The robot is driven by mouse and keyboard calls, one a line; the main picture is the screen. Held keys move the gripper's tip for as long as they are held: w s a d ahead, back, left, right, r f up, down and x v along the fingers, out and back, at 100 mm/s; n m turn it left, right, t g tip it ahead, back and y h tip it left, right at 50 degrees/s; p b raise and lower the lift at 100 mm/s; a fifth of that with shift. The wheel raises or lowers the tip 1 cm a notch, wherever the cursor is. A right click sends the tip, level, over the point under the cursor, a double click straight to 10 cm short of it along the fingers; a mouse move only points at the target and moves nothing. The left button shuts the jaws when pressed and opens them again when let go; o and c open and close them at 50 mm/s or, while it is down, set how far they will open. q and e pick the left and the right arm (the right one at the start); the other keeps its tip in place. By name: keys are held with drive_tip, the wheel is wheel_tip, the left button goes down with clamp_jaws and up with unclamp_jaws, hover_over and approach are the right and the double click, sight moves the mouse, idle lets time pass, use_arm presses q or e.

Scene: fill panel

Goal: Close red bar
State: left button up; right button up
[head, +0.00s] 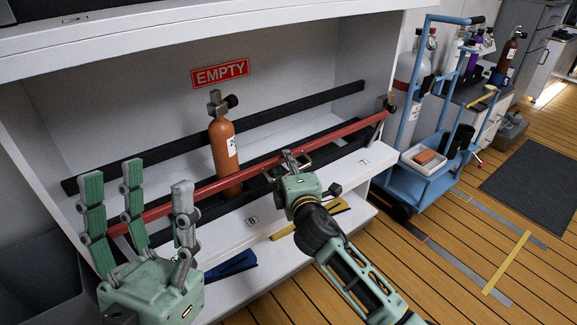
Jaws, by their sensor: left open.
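The red bar (345,130) runs slantwise across the front of the white cabinet bay, from lower left to upper right. It passes in front of an orange bottle (222,150) standing upright in the bay. My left gripper (135,195) is open at the lower left, its fingers pointing up and overlapping the bar's left end in the picture; I cannot tell whether they touch it. My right gripper (288,160) is at the middle of the bar, its fingertips overlapping it. Whether they grip the bar is unclear.
A red EMPTY sign (220,73) is on the bay's back wall. A black rail (290,108) runs behind the bottle. A blue trolley (412,185) with a grey cylinder stands right of the cabinet. Wooden floor (440,260) lies open at the lower right.

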drive_tip(key=shift+f, duration=0.1)
drive_tip(key=shift+c, duration=0.5)
drive_tip(key=shift+f, duration=0.1)
clamp_jaws()
